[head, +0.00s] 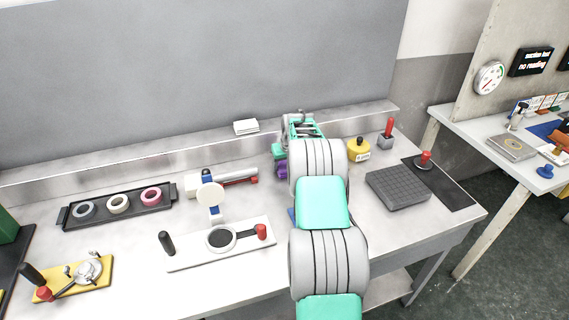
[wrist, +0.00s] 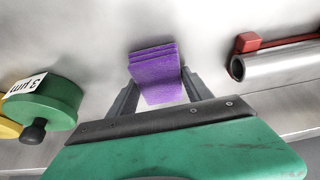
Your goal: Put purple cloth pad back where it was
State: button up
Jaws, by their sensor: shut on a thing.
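The purple cloth pad (wrist: 155,72) looks like a small stack of layers. In the wrist view it sits between the two fingers of my gripper (wrist: 158,88), which is shut on it. In the head view only a bit of the purple pad (head: 282,171) shows at the left of my gripper (head: 286,160), near the back of the bench; my arm hides the rest. I cannot tell whether the pad touches the bench top.
A green round pot (wrist: 48,103) marked 3 µm stands left of the pad in the wrist view. A metal tube (wrist: 275,62) with a red bar (wrist: 262,42) lies to the right. A yellow pot (head: 358,152) and a grey grooved block (head: 397,188) stand right of my arm.

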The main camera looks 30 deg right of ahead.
jog(key=shift+f, duration=0.15)
jog(key=o, duration=1.3)
